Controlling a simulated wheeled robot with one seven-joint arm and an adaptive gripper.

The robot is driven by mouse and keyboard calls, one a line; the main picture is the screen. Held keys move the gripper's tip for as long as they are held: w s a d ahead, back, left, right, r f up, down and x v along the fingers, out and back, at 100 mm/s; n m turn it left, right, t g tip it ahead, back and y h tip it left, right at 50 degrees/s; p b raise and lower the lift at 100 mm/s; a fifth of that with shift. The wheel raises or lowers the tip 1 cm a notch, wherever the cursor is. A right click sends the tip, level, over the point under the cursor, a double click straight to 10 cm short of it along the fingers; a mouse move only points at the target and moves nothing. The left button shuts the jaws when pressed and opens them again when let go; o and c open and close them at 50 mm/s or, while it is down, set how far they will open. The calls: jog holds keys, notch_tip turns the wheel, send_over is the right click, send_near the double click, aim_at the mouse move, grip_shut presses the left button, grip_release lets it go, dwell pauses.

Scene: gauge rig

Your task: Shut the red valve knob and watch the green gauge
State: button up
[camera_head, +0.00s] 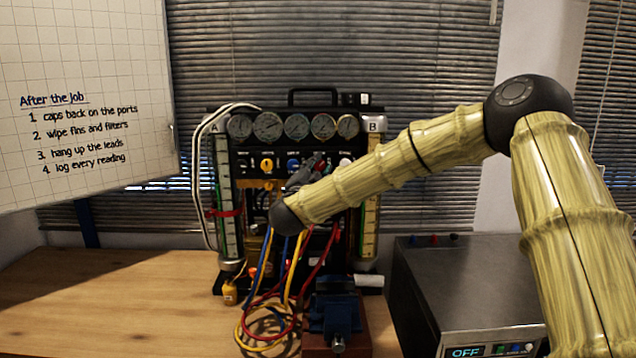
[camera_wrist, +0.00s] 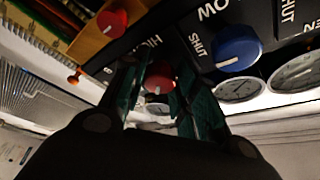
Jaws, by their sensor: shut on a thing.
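In the wrist view a red knob (camera_wrist: 160,76) sits between the green-lined fingers of my gripper (camera_wrist: 162,88), which is shut on it. The label beside it starts with "HIGH"; the fingers hide its sides. I cannot tell how far it is turned. In the head view my gripper (camera_head: 308,172) is at the rig panel below the gauges, and my arm and gripper hide this knob. A row of round gauges (camera_head: 267,126) runs along the rig's top. I cannot tell which is green, nor read the needles.
A blue knob (camera_wrist: 238,48) marked "SHUT" and another red knob (camera_wrist: 112,22) are close to my fingers. Yellow, blue and red hoses (camera_head: 248,325) hang onto the wooden bench (camera_head: 130,295). A dark box (camera_head: 420,285) reading "OFF" stands at right. The bench's left is clear.

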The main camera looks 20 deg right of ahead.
jog(key=m+g+b, duration=0.2)
jog(key=m+b, duration=0.3)
jog(key=m, duration=0.1)
jog(key=shift+f, duration=0.1)
jog(key=shift+r+m+g+y+b, duration=0.1)
jog(key=shift+m+g+y+b, duration=0.2)
jog(key=shift+m+b, duration=0.5)
jog(key=shift+r+m+g+y+b, duration=0.1)
jog(key=shift+m+g+b, duration=0.35)
jog(key=shift+m, duration=0.55)
jog(key=shift+r, duration=0.1)
jog(key=o, duration=1)
jog(key=shift+s+a, duration=0.1)
jog(key=v, duration=1.1)
jog(key=shift+s, duration=0.3)
jog(key=shift+a+r, duration=0.15)
